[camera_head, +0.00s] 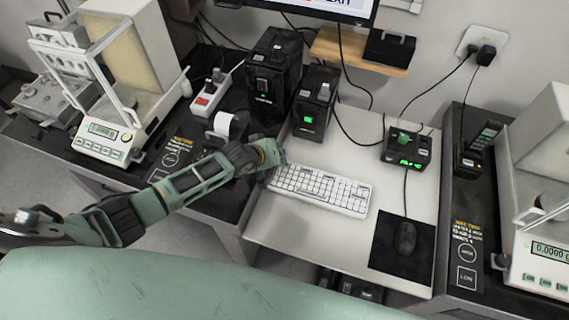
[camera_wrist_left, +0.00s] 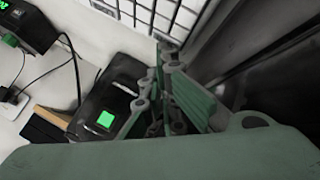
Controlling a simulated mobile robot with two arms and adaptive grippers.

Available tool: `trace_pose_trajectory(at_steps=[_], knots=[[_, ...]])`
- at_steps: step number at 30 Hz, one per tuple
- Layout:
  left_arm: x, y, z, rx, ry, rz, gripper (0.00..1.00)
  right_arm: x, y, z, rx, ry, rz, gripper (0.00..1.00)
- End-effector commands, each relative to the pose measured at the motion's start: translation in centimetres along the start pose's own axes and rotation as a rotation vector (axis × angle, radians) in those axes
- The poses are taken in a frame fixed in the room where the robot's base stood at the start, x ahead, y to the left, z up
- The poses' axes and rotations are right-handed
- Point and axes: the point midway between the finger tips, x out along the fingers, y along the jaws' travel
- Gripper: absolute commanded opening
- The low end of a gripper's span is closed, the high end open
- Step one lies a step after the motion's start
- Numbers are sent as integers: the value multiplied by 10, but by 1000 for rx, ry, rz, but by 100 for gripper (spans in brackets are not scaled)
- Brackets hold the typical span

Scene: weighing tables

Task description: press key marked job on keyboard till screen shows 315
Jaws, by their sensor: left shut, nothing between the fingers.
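The white keyboard (camera_head: 318,190) lies on the light desk (camera_head: 330,240). Its key labels are too small to read. My left gripper (camera_head: 273,154) is shut and empty at the keyboard's upper left end, partly covering that corner. I cannot tell whether it touches a key. In the left wrist view its green fingers (camera_wrist_left: 172,95) are together, with the keyboard (camera_wrist_left: 160,14) beyond them at the top. The screen (camera_head: 335,10) shows only its lower strip at the top edge; no number is readable there. My right gripper is not in view.
Two black boxes (camera_head: 314,104) stand behind the keyboard. Balances stand left (camera_head: 101,139) and right (camera_head: 548,257). The desk in front of the keyboard is clear.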

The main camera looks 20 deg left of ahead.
Motion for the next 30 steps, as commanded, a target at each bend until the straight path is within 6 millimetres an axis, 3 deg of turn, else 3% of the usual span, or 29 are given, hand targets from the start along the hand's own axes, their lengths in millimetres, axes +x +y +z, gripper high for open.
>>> trace_pose_trajectory(at_steps=[21, 30], knots=[[4, -3, 3, -1, -1, -1, 0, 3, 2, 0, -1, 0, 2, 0], [-6, 4, -3, -1, -2, 0, 0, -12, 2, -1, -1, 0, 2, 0]])
